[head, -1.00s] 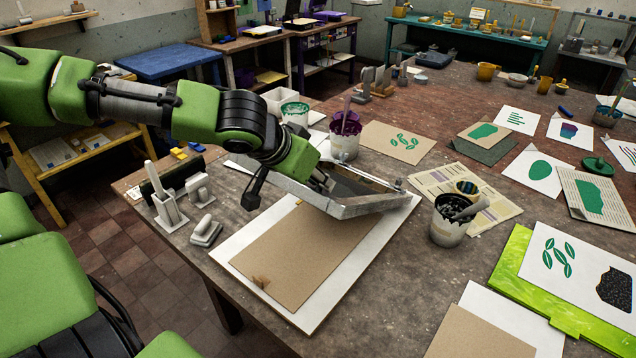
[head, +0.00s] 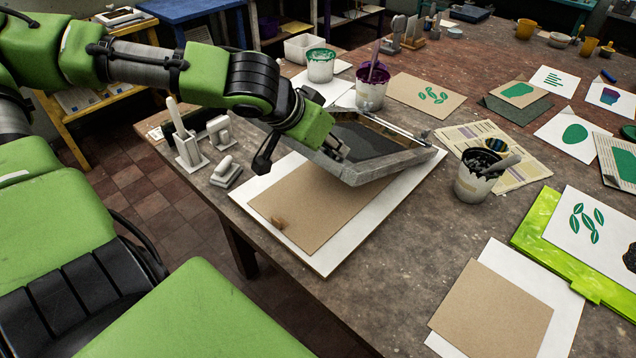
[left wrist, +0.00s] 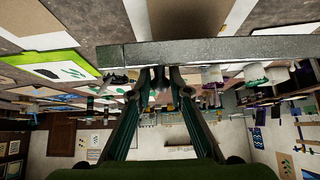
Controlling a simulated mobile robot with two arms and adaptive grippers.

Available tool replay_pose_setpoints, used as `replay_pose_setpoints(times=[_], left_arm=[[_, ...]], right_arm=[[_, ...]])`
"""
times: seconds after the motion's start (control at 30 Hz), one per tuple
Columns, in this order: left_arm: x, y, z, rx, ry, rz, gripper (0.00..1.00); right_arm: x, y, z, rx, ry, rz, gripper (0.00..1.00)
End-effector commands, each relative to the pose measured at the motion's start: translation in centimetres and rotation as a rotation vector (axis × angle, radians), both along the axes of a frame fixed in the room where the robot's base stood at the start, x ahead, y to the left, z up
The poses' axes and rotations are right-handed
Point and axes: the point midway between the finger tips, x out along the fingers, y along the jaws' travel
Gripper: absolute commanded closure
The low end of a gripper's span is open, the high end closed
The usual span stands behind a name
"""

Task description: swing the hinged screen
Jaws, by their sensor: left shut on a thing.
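The hinged screen (head: 378,142) is a pale grey frame around a dark mesh, tilted up off its base, with a hinge bar (head: 392,124) along the far side. Under it lies a white baseboard (head: 318,262) with a brown sheet (head: 305,200) on it. My left gripper (head: 338,150) is shut on the screen's near left edge. In the left wrist view, the frame bar (left wrist: 230,51) crosses just beyond the fingertips (left wrist: 160,74). The arm partly hides the screen's left side. My right gripper is not seen.
A dark ink pot (head: 478,178) stands right of the screen. A purple pot (head: 371,90) and a green-rimmed pot (head: 320,68) stand behind it. Grey tools (head: 226,172) stand to the left. The table's front edge is near the board.

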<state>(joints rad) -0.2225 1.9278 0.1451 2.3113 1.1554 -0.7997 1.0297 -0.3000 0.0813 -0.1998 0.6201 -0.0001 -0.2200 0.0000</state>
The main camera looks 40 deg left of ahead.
Motion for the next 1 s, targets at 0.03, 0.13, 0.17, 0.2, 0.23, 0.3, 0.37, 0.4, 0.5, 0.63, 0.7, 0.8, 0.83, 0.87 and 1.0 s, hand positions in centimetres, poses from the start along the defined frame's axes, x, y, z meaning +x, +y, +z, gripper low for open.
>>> replay_pose_setpoints(times=[0.03,0.13,0.17,0.2,0.23,0.3,0.37,0.4,0.5,0.63,0.7,0.8,0.83,0.87,1.0], left_arm=[[-0.4,0.0,-0.9,-0.004,0.005,0.000,0.96],[-0.8,0.1,-1.7,-0.003,0.005,0.001,0.96],[-0.9,0.1,-1.9,-0.003,0.005,0.002,0.96],[-1.1,0.1,-2.2,-0.003,0.005,0.001,0.96],[-1.2,0.0,-2.4,-0.004,0.004,0.000,0.96],[-1.5,0.0,-3.0,-0.004,0.005,0.000,0.96],[-1.8,0.1,-3.3,-0.004,0.004,0.002,0.96],[-1.9,0.2,-3.7,-0.003,0.005,0.002,0.96],[-2.4,0.2,-4.4,-0.004,0.004,0.002,0.96],[-2.9,0.1,-5.5,-0.004,0.005,0.000,0.96],[-3.2,0.3,-5.8,-0.001,0.005,0.002,0.96],[-3.6,0.3,-6.6,-0.002,0.005,0.003,0.95],[-3.7,0.3,-6.8,-0.002,0.005,0.002,0.96],[-3.9,0.4,-7.0,-0.001,0.005,0.002,0.96],[-4.2,0.3,-7.7,-0.002,0.006,0.001,0.96]], right_arm=[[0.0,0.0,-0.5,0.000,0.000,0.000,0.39],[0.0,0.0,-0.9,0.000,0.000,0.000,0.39],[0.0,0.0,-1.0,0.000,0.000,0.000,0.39],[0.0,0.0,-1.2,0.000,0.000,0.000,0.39],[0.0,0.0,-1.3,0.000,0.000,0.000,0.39],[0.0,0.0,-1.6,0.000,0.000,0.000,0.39],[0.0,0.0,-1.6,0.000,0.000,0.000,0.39],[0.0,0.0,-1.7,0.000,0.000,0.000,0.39],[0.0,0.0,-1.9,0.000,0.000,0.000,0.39],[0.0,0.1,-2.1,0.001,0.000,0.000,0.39],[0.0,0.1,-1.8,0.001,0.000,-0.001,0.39],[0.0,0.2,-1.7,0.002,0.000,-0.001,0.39],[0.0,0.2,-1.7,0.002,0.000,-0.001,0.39],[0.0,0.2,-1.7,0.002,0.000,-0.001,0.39],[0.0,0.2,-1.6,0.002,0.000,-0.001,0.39]])
